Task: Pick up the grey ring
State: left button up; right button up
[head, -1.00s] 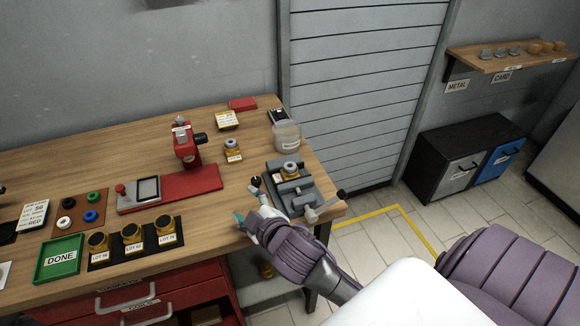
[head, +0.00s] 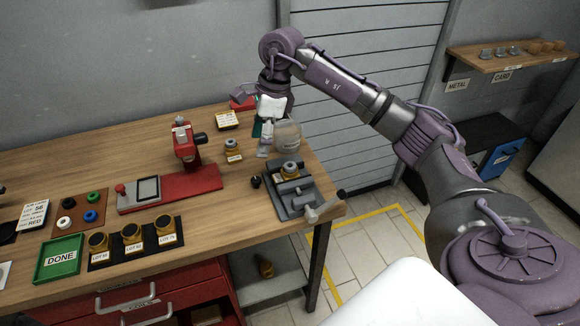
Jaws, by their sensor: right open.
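I cannot single out the grey ring for certain. A small brass boiler with a grey, ring-like top (head: 290,166) sits in the grey vise (head: 283,200). A similar boiler with a grey top (head: 232,145) stands on the bench left of it. My right gripper (head: 260,140) is open, pointing down over the back right of the bench. It is beside the clear jar (head: 288,137) and partly in front of it. The jar's contents are not clear. My left gripper is out of view.
A red press (head: 186,150) with a red base stands mid-bench. A brown board (head: 80,213) holds black, green, white and blue rings. A green DONE tray (head: 60,258) and several brass boilers on a black mat (head: 104,258) lie at the front left.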

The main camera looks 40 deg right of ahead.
jog(key=s+d+r+g+h, duration=0.1)
jog(key=s+d+r+h, duration=0.15)
jog(key=d, duration=0.55)
jog(key=p, duration=0.2)
send_over(290, 165)
jog(key=shift+m, duration=0.3)
jog(key=f, duration=0.4)
jog(key=s+f, duration=0.1)
jog(key=f, duration=0.2)
jog(key=shift+d, duration=0.2)
jog(key=shift+f, duration=0.55)
jog(key=shift+w+a+f+p, duration=0.1)
jog(key=shift+w+f+p, duration=0.05)
jog(key=shift+f+p, duration=0.2)
jog(key=f, duration=0.1)
jog(key=f+p, duration=0.2)
jog(key=shift+w+a+f, duration=0.1)
jog(key=shift+w+f, duration=0.15)
jog(key=shift+w, duration=0.05)
jog(key=shift+f, duration=0.5)
jog(key=c, duration=0.8)
